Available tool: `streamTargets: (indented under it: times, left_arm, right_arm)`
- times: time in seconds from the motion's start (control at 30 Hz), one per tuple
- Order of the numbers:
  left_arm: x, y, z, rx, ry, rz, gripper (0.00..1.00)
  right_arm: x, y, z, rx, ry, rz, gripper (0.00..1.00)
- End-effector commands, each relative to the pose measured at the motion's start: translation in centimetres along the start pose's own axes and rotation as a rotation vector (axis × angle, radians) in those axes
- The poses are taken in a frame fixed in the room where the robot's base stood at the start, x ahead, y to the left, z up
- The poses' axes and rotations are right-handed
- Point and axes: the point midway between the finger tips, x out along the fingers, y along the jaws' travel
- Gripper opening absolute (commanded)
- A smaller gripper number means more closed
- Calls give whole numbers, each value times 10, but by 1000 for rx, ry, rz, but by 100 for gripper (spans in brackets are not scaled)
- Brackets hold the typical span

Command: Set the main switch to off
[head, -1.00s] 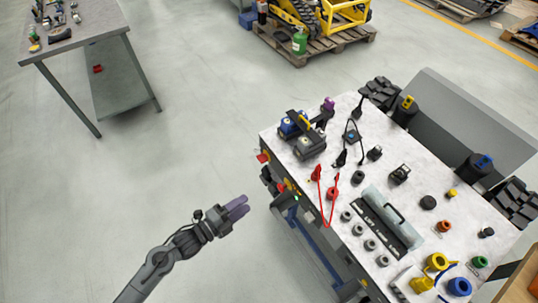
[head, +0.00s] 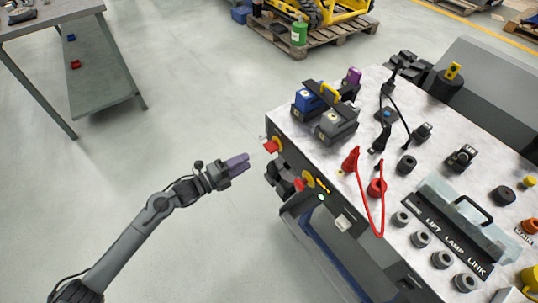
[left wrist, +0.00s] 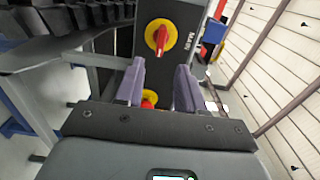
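Two red rotary switches on yellow discs sit on the dark end panel of the workbench: one near the corner (head: 272,147) and one farther right (head: 302,184). In the left wrist view one switch (left wrist: 160,38) is beyond my fingertips, its red handle roughly upright in the picture. Another switch (left wrist: 149,101) shows low between the fingers, partly hidden. My right gripper is not in view.
The workbench top (head: 400,175) holds battery-like blocks (head: 330,115), a red cable (head: 380,215), several grey rings and a clear-covered panel (head: 460,220). Another table (head: 50,18) stands at upper left. The floor around my left arm is clear.

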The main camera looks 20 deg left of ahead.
Motion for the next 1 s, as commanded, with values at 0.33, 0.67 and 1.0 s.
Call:
streamTargets:
  times: [0.33, 0.67, 1.0]
  left_arm:
    - [45, 1, 0, 1, 0, -6, 38]
    - [92, 1, 0, 0, 0, -3, 38]
    - [106, -1, 0, 0, 0, -2, 38]
  right_arm:
    - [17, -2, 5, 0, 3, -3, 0]
    - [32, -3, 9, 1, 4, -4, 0]
    - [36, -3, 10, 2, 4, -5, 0]
